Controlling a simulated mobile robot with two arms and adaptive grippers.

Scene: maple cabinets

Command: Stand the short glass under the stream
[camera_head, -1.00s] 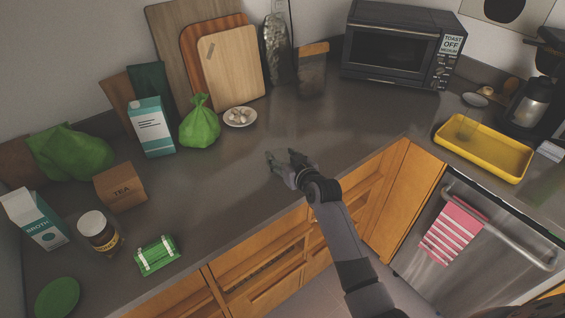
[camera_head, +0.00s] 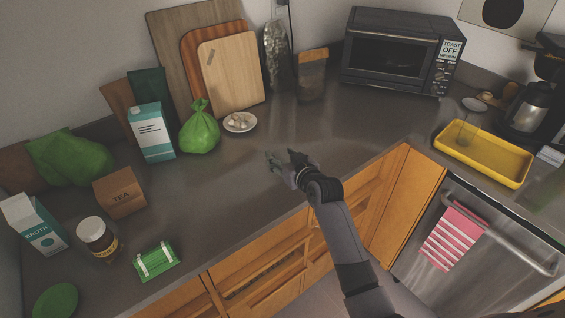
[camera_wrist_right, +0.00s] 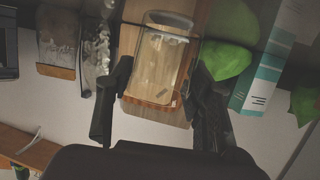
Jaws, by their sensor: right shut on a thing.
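My right gripper (camera_head: 275,162) hovers over the counter near its front edge, in the middle of the head view. In the right wrist view its two dark fingers (camera_wrist_right: 160,105) are shut on a clear short glass (camera_wrist_right: 168,50), one finger on each side. The glass looks empty; its clear walls are hard to make out in the head view. The coffee machine (camera_head: 551,68) is cut off at the right edge of the head view, with a metal carafe (camera_head: 527,108) at it. No stream shows. My left gripper is not in view.
A yellow tray (camera_head: 480,167) with a faint clear vessel (camera_head: 465,132) in it lies at the right. A toaster oven (camera_head: 390,55) stands at the back. A bag, cartons and a jar crowd the left counter. The middle counter is clear.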

